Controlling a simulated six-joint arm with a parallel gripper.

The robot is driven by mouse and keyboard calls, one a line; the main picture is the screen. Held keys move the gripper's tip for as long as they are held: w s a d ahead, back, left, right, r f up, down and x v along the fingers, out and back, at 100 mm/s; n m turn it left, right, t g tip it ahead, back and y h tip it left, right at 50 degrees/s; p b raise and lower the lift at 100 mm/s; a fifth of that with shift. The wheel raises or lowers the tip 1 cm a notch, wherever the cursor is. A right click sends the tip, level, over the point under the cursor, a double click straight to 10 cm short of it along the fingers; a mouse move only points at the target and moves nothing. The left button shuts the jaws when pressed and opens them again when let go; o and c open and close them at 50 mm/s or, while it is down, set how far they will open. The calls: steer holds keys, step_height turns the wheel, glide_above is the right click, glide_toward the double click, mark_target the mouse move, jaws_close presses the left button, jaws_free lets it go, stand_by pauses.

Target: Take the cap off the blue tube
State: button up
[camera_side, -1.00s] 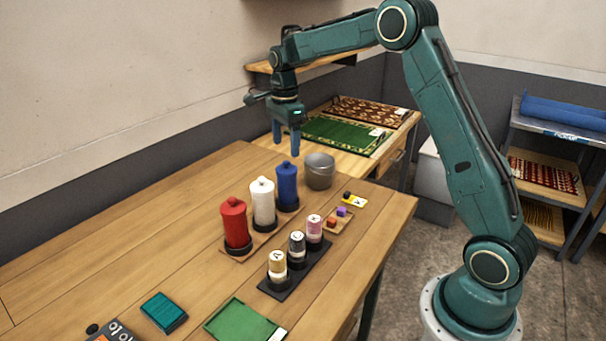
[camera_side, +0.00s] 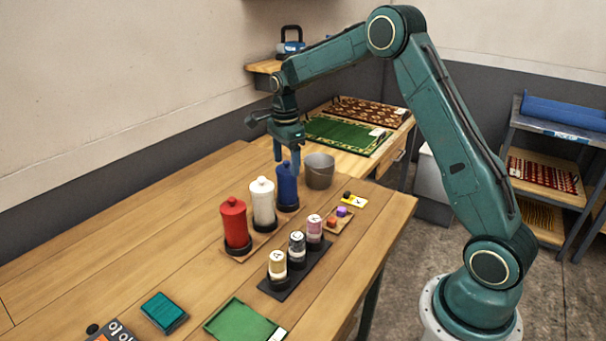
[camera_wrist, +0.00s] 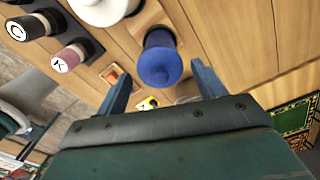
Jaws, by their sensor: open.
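The blue tube (camera_side: 287,190) stands upright in a dark ring at the far end of a row, with its cap (camera_side: 286,167) on top. The tube also shows in the wrist view (camera_wrist: 159,62), seen from above between my fingers. My gripper (camera_side: 286,158) is open and points down around the top of the blue tube. In the wrist view my gripper (camera_wrist: 165,85) has one finger on each side of the tube, with gaps, and holds nothing. Whether the fingers are level with the cap is hard to tell.
A white tube (camera_side: 263,203) and a red tube (camera_side: 235,224) stand beside the blue one. A grey bucket (camera_side: 319,171) is close on its right. Several small labelled spools stand on a dark tray (camera_side: 284,283) in front. The table's left side is clear.

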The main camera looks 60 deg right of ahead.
mark_target(286, 161)
stand_by(0.3)
steer(key=c, duration=1.3)
jaws_close()
steer(key=shift+f, duration=0.1)
steer(key=shift+s, duration=0.1)
step_height(286, 161, up, 20)
